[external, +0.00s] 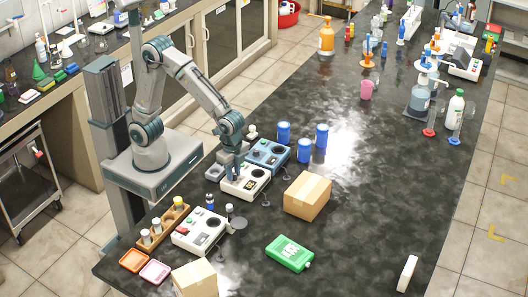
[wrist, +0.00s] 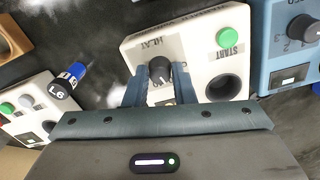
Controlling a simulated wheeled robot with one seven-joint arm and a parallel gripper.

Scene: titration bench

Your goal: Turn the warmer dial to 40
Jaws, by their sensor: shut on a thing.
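The warmer (external: 246,183) is a white box on the dark bench, between a blue unit and another white unit. In the wrist view its sloped top (wrist: 195,50) carries a label that seems to read HEAT, a green START button (wrist: 229,37) and a round dark well (wrist: 223,87). Its dark dial (wrist: 160,70) has a pale pointer line. My gripper (wrist: 161,78) is shut on the dial, one finger on each side. In the external view my gripper (external: 234,178) reaches down onto the warmer and hides the dial. The scale numbers are too small to read.
A blue unit (external: 268,153) stands close beside the warmer, with blue-capped containers (external: 305,150) behind it. Another white unit (external: 201,231) and a blue-capped vial labelled L6 (wrist: 69,79) are on the other side. A cardboard box (external: 307,196) stands to the right.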

